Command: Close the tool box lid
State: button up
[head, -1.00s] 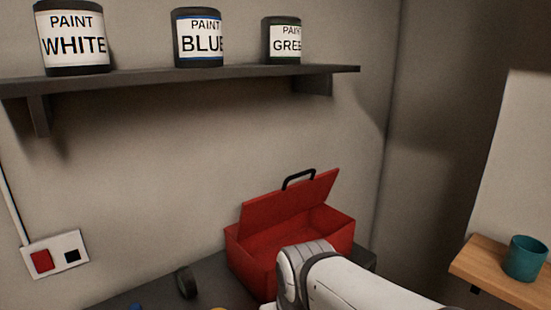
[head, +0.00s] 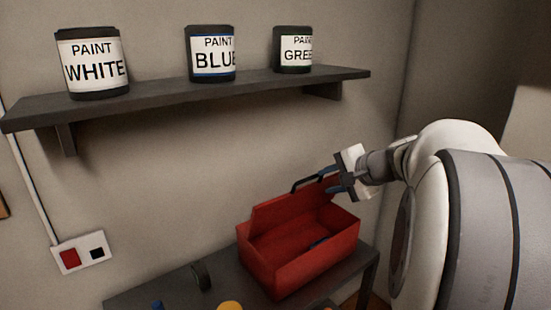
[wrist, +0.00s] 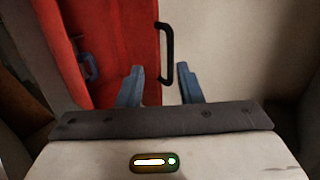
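The red tool box (head: 318,262) stands on the dark bench with its lid (head: 285,212) raised at the back, tilted up. A black handle (head: 305,184) is on the lid's upper edge. My gripper (head: 328,183) is at the lid's upper right, close to the handle. The wrist view also shows the red lid (wrist: 120,40) and the handle (wrist: 168,52), which lies ahead of and between the blue fingertips of my gripper (wrist: 160,70). The fingers are apart with nothing between their tips. Whether they touch the lid is unclear.
A blue item (head: 318,243) lies inside the box. A dark round object (head: 201,277) and a yellow object (head: 230,306) are on the bench (head: 160,292) to the left. A shelf (head: 200,92) with paint cans hangs above. The wall is close behind the lid.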

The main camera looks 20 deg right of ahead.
aim_at(311, 179)
jog(key=shift+m+t, duration=0.3)
jog(key=shift+m, duration=0.1)
jog(key=shift+w+d+r+b+x, duration=0.1)
jog(key=shift+w+d+b+x, duration=0.3)
jog(key=shift+x, duration=1.35)
jog(key=shift+s+d+r+b+x, duration=0.15)
jog(key=shift+b+x, duration=0.6)
jog(key=shift+x, duration=0.95)
jog(key=shift+w+d+r+b+x, duration=0.1)
jog(key=shift+w+d+b+x, duration=0.35)
jog(key=shift+x, duration=1.3)
jog(key=shift+s+a+f, duration=0.1)
jog(key=shift+s+a, duration=0.05)
jog(key=shift+f, duration=0.1)
jog(key=c, duration=0.5)
jog(key=shift+o, duration=0.2)
